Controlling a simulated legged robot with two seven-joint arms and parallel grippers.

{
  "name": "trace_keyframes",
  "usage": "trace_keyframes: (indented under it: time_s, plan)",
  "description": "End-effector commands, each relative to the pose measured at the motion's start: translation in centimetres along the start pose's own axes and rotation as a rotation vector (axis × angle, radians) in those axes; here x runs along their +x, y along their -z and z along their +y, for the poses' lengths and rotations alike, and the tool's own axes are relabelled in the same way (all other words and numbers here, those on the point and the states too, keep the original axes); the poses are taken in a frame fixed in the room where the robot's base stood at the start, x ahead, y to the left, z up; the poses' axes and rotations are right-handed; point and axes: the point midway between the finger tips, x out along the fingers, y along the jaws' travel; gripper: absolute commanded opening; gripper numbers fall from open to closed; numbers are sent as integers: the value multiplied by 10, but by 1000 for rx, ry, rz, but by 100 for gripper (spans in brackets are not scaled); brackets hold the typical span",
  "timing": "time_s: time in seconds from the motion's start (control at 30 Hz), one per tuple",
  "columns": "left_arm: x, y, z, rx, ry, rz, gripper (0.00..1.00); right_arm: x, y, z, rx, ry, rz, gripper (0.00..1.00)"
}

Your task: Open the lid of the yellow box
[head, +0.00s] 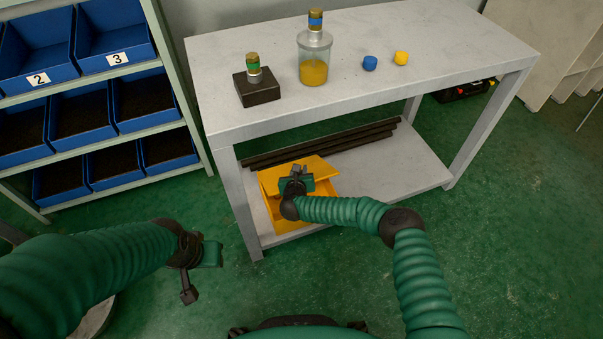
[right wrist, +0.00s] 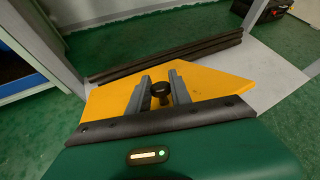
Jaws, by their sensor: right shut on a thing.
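The yellow box (head: 287,225) stands on the lower shelf of the grey table. Its flat yellow lid (head: 325,167) is turned askew to the box, over its far part, and the near part of the box shows uncovered. The lid also shows in the right wrist view (right wrist: 215,84), with a black knob (right wrist: 160,89) on it. My right gripper (head: 297,171) is shut on the knob, its two grey fingers (right wrist: 161,90) on either side. My left gripper (head: 188,291) hangs away from the box, over the floor; its finger gap is not clear.
Dark pipes (head: 330,142) lie along the back of the lower shelf (head: 405,175). The tabletop (head: 440,50) above holds a dark block (head: 257,92), a jar (head: 314,70), a blue cap (head: 370,63) and a yellow cap (head: 401,58). The shelf right of the box is clear.

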Motion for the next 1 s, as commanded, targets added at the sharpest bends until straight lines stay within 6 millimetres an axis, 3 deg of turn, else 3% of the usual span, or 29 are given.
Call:
trace_keyframes:
  time_s: [0.03, 0.13, 0.67, 0.7, 0.83, 1.0]
  plan:
    - [-7, 2, 0, 0, 0, 0, 36, -1, -10, 0, -7, -1, 10, 0]
    - [-11, 2, 0, 0, 0, 0, 36, 1, -14, 1, -19, -2, 39, 0]
    - [-13, 3, 0, 0, 0, 0, 36, 4, -16, 2, -31, -3, 67, 0]
    - [-13, 3, 0, 0, 0, 0, 36, 4, -16, 2, -31, -3, 68, 29]
    - [-13, 3, 0, 0, 0, 0, 36, 4, -15, 2, -30, -2, 68, 45]
    - [-13, 3, 0, 0, 0, 0, 36, 4, -15, 2, -30, -1, 69, 45]
